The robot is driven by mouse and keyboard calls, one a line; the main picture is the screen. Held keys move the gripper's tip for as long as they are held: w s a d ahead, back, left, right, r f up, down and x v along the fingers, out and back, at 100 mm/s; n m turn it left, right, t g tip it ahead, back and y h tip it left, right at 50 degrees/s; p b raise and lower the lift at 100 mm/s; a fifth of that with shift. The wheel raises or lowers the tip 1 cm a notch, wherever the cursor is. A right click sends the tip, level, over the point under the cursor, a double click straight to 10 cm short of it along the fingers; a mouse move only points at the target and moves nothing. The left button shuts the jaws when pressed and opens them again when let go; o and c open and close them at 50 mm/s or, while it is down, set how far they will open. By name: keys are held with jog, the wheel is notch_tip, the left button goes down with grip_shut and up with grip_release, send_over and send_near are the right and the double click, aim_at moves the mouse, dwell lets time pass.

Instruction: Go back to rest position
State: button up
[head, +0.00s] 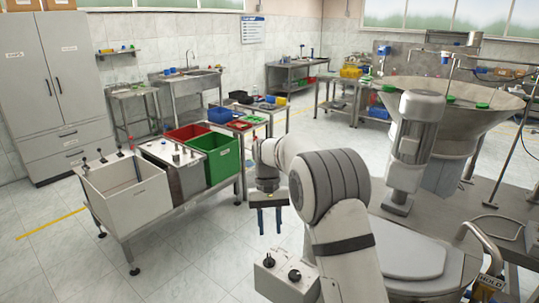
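My gripper (269,220) hangs from my white and grey arm near the middle of the head view, fingers pointing down. Its two dark blue fingers are spread apart with pale floor showing between them, and nothing is held. It is in the air to the right of the bench that carries the bins. My arm bends over at a grey ribbed joint and hides part of what is behind it.
A white bin (124,190), a red bin (187,132) and a green bin (222,165) stand on a steel bench at left. The metal feeder bowl (463,118) with green caps is at right, beside a grey-white cylinder (415,143). Open floor (180,260) lies front left.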

jog(key=s+d+r+t, duration=0.4)
jog(key=s+d+r, duration=0.55)
jog(key=s, duration=0.35)
jog(key=s+d+f+t, duration=0.1)
jog(key=s+d, duration=0.2)
jog(key=s, duration=0.5)
jog(key=s+d+f+m+t, duration=0.1)
jog(key=s+d+t, duration=0.1)
jog(key=s, duration=0.6)
jog(key=shift+s+d+m+y, duration=0.3)
jog(key=shift+s+d, duration=0.1)
jog(key=shift+d, duration=0.05)
